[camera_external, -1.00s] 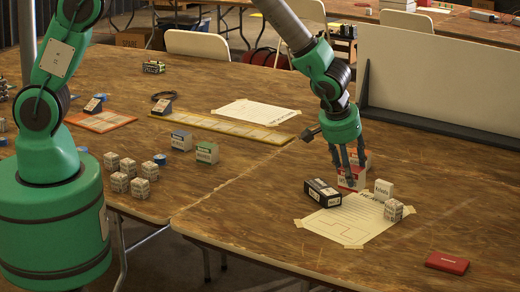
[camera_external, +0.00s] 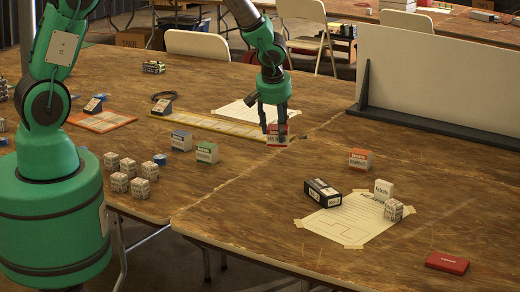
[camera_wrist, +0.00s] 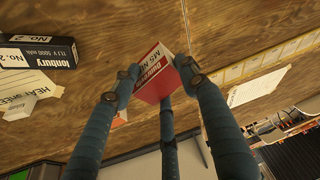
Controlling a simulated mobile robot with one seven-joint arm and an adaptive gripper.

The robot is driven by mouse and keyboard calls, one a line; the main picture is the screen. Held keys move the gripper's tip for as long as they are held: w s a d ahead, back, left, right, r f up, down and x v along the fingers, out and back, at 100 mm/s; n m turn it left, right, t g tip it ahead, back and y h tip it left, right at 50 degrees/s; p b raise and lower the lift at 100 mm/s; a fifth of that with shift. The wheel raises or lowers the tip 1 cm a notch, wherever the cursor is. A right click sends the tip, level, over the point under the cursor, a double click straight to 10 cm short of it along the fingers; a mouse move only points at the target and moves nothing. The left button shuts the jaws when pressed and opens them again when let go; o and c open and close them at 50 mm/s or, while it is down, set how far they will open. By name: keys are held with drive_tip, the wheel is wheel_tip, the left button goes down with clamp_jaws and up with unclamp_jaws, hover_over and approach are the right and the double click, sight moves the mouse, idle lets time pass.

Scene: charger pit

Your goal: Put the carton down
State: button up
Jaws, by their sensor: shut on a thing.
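My gripper (camera_external: 272,137) is shut on a red and white carton (camera_external: 279,130). It is over the table (camera_external: 240,190), by the right end of the long yellow-edged strip (camera_external: 205,124). In the wrist view the fingers (camera_wrist: 158,78) close on the carton (camera_wrist: 152,82), with a red face and a white lettered face showing. The fingers hide part of it. I cannot tell whether its bottom touches the table.
An orange-red box (camera_external: 360,158) stands right of my gripper. Near it, a black box (camera_external: 322,192), a white box (camera_external: 383,189) and a small printed cube (camera_external: 393,210) are by the taped sheet (camera_external: 345,225). A white panel (camera_external: 435,80) stands at the back right.

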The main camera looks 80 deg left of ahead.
drive_tip(key=s+a+n+g, duration=0.1)
drive_tip(key=s+a+n, duration=0.4)
drive_tip(key=s+a, duration=1.5)
drive_tip(key=shift+s+a+g+p, duration=0.2)
drive_tip(key=shift+a+g+p, duration=0.15)
drive_tip(key=shift+g+p, duration=0.05)
drive_tip(key=s+a+n, duration=0.1)
drive_tip(key=s+a, duration=0.2)
drive_tip(key=s, duration=0.3)
drive_tip(key=s+a+n, duration=0.1)
drive_tip(key=s+a, duration=0.1)
drive_tip(key=s, duration=0.4)
drive_tip(key=s+a+n+g, duration=0.1)
drive_tip(key=s+a, duration=0.2)
drive_tip(key=s, duration=0.4)
drive_tip(key=shift+s+a+n+p, duration=0.1)
drive_tip(key=shift+a+n+p, duration=0.2)
drive_tip(key=shift+p, duration=0.05)
drive_tip(key=shift+c, duration=0.2)
drive_tip(key=shift+s+f, duration=0.2)
drive_tip(key=shift+f, duration=2.3)
drive_tip(key=shift+a, duration=0.1)
drive_tip(key=shift+n+g+h+b, duration=0.2)
drive_tip(key=shift+n+h+b, duration=0.25)
drive_tip(key=shift+n+b, duration=0.55)
drive_tip(key=shift+n+g+h+b, duration=0.2)
drive_tip(key=shift+n+h+b, duration=0.25)
drive_tip(key=shift+n, duration=0.95)
drive_tip(key=shift+w, duration=0.1)
